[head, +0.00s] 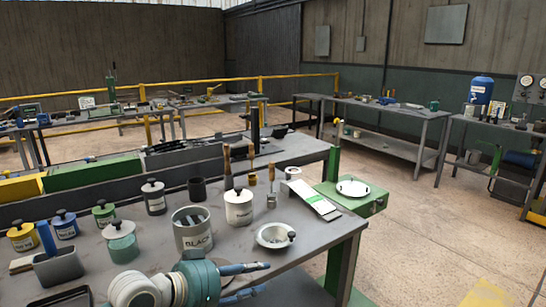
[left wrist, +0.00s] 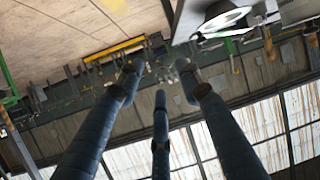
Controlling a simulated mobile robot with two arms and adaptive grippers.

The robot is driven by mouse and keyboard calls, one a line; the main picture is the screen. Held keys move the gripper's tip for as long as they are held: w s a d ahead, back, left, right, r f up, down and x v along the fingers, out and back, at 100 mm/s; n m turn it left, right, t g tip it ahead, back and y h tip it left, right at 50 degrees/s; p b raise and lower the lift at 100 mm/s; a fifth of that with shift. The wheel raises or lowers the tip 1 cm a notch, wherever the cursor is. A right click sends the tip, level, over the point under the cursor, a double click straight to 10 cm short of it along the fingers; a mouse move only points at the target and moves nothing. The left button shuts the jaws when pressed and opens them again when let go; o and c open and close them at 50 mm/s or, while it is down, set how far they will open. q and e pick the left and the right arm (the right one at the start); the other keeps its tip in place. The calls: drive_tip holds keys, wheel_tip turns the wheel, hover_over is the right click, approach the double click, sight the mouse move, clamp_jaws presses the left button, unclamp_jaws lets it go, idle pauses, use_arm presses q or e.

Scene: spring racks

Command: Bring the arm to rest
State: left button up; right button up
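My left gripper (head: 260,278) shows at the bottom centre of the head view, over the near edge of the grey workbench (head: 320,232). Its teal wrist is at the left and its dark blue fingers point right. In the left wrist view the three fingers (left wrist: 160,76) are spread apart with nothing between them, so it is open and empty. My right gripper is in neither view.
A white plate (head: 352,188) sits on a green box (head: 370,205). Open floor (head: 430,240) lies right of the bench.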

use_arm(q)
drive_tip(key=s+a+f+n+g+y, duration=0.1)
drive_tip(key=s+a+f+y, duration=0.1)
drive_tip(key=s+f, duration=0.6)
drive_tip(key=s+a+f+n+g+y, duration=0.1)
drive_tip(key=s+a+f+y, duration=0.1)
drive_tip(key=s+f, duration=0.55)
drive_tip(key=s+a+f+n+g+y, duration=0.25)
drive_tip(key=s+a+f, duration=0.3)
drive_tip(key=s, duration=0.35)
drive_tip(key=s+a+f+n+g+y, duration=0.1)
drive_tip(key=s+a+f+y, duration=0.25)
drive_tip(key=s+a, duration=0.4)
drive_tip(key=s+d+f+g, duration=0.1)
drive_tip(key=s+f, duration=0.2)
drive_tip(key=f, duration=1.1)
drive_tip(key=s+f, duration=0.2)
drive_tip(key=f, duration=1.2)
drive_tip(key=s+a+f+g, duration=0.1)
drive_tip(key=s+a+f, duration=0.1)
drive_tip(key=s+f, duration=1.2)
drive_tip(key=shift+s+a, duration=0.4)
drive_tip(key=shift+s, duration=0.65)
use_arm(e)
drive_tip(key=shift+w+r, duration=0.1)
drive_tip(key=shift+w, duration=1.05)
